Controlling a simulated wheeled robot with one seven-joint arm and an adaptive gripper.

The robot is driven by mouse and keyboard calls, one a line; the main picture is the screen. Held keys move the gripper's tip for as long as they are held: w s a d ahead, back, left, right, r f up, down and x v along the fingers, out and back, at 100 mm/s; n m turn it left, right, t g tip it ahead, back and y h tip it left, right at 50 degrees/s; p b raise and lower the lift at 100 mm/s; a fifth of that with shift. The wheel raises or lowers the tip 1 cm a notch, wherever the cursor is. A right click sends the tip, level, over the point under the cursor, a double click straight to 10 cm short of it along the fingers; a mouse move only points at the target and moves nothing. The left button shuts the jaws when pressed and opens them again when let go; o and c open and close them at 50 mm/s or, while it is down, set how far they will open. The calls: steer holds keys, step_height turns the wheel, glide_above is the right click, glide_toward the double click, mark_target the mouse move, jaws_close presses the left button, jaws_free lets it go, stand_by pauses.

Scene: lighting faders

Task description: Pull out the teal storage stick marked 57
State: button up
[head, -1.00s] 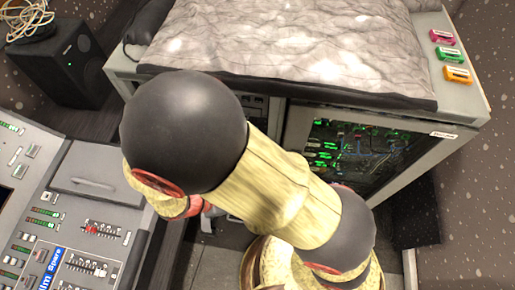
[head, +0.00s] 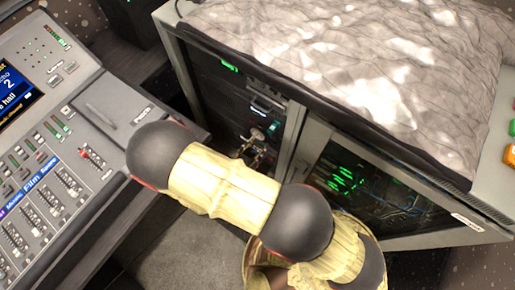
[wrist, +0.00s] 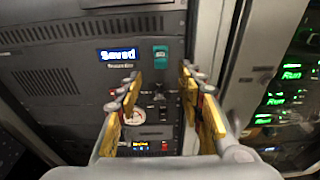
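The teal storage stick (wrist: 160,55) sits in the dark front panel of a rack unit, right of a lit screen reading "Saved" (wrist: 118,55). Its marking is too small to read. In the head view, a small teal spot (head: 273,127) shows on the rack front. My gripper (wrist: 160,80) is open and empty, its yellow-padded fingers spread either side of the panel area just below the stick. It looks apart from the stick. In the head view my gripper (head: 256,148) is small, in front of the rack and partly behind my arm.
A mixing console (head: 60,170) stands at the left. A grey cover (head: 350,60) lies on the cabinet top, with an orange block (head: 510,155) at its right edge. A glass-fronted bay with green lights (head: 350,185) is right of the rack, beyond a grey post (wrist: 215,60).

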mark_target(268, 133)
steer(key=shift+b+x, duration=0.55)
steer(key=shift+x, duration=3.55)
steer(key=shift+c, duration=0.6)
steer(key=c, duration=0.7)
jaws_close()
steer(key=shift+s, duration=0.2)
steer(key=shift+f+v, duration=0.2)
steer(key=shift+v, duration=0.85)
steer(key=shift+f+v, duration=0.15)
steer(key=shift+v, duration=0.9)
